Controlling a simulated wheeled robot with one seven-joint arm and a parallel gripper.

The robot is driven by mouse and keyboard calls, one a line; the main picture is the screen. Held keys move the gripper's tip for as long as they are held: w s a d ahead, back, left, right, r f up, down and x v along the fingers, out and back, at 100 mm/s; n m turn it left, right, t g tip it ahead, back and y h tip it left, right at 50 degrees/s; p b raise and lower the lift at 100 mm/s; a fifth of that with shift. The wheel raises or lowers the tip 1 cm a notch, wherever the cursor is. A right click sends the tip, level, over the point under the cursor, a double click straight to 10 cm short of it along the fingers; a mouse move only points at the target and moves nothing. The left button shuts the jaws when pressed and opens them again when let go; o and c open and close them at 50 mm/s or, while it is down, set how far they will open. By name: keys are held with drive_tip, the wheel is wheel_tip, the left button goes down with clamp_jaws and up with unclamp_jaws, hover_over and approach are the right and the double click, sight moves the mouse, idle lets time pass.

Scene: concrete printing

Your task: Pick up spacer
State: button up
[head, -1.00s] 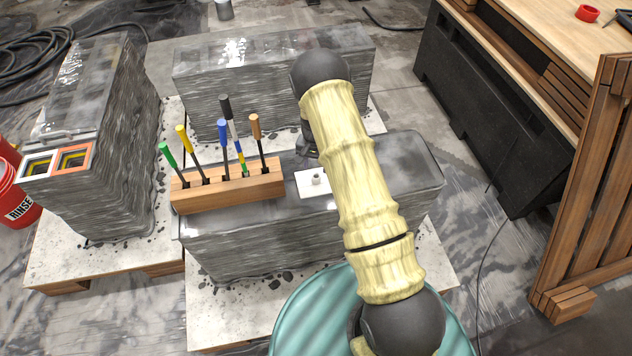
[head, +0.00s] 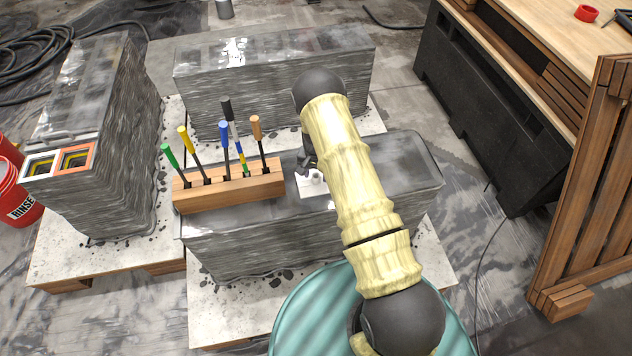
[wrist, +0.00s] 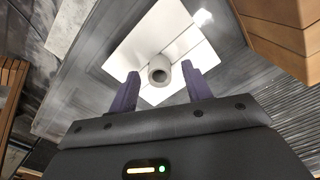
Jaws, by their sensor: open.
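The spacer (wrist: 159,70) is a small pale grey ring with a hole. In the wrist view it stands on a white square plate (wrist: 150,35), between and just beyond my fingertips. In the head view the spacer (head: 316,177) shows as a small light shape on the plate (head: 308,189), partly hidden by my gripper. My gripper (wrist: 160,80) is open, with one dark finger on each side of the spacer. I cannot tell whether the fingers touch it. In the head view my gripper (head: 308,160) hangs over the plate, mostly behind my arm.
A wooden block (head: 228,188) holding several upright coloured tools stands just left of the plate on the grey concrete block (head: 410,165). Other concrete blocks stand behind (head: 270,85) and at left (head: 105,120). The block's top right of my arm is clear.

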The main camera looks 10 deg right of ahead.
clamp_jaws()
drive_tip(key=shift+r, duration=0.1)
wheel_tip(320, 180, up, 10)
drive_tip(key=b, duration=0.1)
drive_tip(key=shift+b, duration=0.35)
idle(0.6)
